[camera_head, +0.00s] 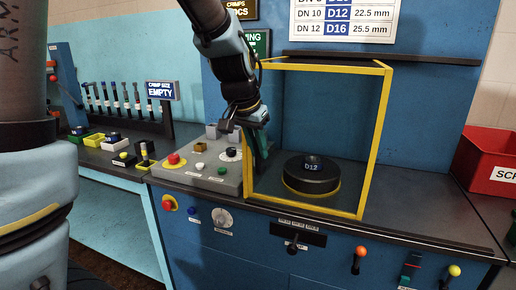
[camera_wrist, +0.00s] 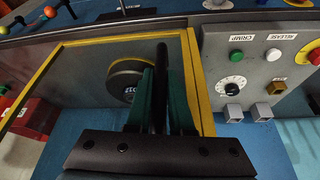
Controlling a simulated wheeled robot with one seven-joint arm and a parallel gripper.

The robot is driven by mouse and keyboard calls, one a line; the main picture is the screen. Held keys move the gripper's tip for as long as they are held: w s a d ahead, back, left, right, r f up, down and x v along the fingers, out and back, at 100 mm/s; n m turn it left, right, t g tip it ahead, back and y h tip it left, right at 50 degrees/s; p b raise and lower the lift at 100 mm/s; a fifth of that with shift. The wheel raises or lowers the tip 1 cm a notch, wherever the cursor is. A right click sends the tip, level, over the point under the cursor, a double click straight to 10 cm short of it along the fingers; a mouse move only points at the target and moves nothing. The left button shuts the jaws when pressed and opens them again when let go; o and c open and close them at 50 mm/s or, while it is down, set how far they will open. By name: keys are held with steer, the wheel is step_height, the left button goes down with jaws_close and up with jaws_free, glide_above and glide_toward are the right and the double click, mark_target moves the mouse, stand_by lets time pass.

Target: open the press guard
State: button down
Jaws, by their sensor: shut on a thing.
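The press guard (camera_head: 376,140) is a clear panel in a yellow frame on the press bench. It stands in front of a round black die marked D12 (camera_head: 311,175). The guard also shows in the wrist view (camera_wrist: 203,85), with its yellow edge just right of my fingers. My gripper (camera_head: 261,150) is at the guard's left edge. In the wrist view my green fingers (camera_wrist: 160,85) are closed around a dark upright bar, the guard handle (camera_wrist: 161,60). The handle is hidden behind my gripper in the head view.
A grey control box (camera_head: 205,165) with a red stop button and a dial stands close left of the guard. A small sign reading EMPTY (camera_head: 162,91) stands further left. A red scrap bin (camera_head: 488,165) is at the right. Levers line the bench front.

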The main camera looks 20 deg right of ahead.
stand_by(0.3)
steer(key=s+d, duration=0.5)
steer(key=d, duration=0.1)
steer(key=s+d, duration=1.2)
steer(key=shift+s+d+b, duration=0.25)
steer(key=shift+d+b, duration=0.05)
steer(key=shift+d, duration=0.1)
steer(key=c, duration=0.8)
jaws_free()
steer(key=b+v, duration=0.2)
steer(key=v, duration=0.8)
steer(key=shift+r, duration=0.4)
steer(key=shift+a, duration=0.1)
steer(key=shift+w+f, duration=0.1)
